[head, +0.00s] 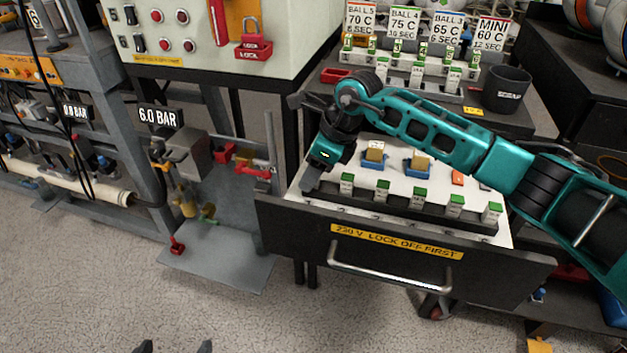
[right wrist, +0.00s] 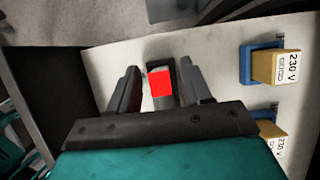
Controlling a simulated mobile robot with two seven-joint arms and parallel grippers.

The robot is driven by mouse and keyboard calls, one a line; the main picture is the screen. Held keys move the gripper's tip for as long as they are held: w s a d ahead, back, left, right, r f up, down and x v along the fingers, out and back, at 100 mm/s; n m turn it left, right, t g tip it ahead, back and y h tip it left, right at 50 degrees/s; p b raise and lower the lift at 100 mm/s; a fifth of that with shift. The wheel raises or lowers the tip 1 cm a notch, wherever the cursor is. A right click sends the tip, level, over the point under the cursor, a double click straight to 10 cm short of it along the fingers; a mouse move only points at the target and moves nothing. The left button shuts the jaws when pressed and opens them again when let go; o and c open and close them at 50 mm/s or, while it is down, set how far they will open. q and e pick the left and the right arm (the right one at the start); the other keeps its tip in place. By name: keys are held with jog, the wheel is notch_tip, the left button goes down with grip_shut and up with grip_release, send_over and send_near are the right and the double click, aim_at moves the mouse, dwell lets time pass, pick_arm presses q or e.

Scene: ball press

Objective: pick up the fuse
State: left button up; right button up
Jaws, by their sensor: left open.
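A bright red block (right wrist: 160,83), which may be the fuse, shows between the fingers of my right gripper (right wrist: 162,86) in the right wrist view. The fingers stand apart on either side of it; I see no clear contact. In the head view my right gripper (head: 312,184) points down at the left end of the open drawer, and its wrist hides the red block. Several green-topped white blocks (head: 419,196) stand in a row to its right. My left gripper (head: 174,347) shows only as two separated fingertips at the bottom edge, open and away from the drawer.
The drawer (head: 400,248) has a dark front and a bar handle. Inside, tan 230 V blocks (head: 421,162) sit in blue holders, which also show in the right wrist view (right wrist: 275,67). A black cup (head: 507,90) stands behind. The floor at front left is free.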

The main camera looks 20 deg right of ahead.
grip_shut()
jog(key=shift+r, duration=0.15)
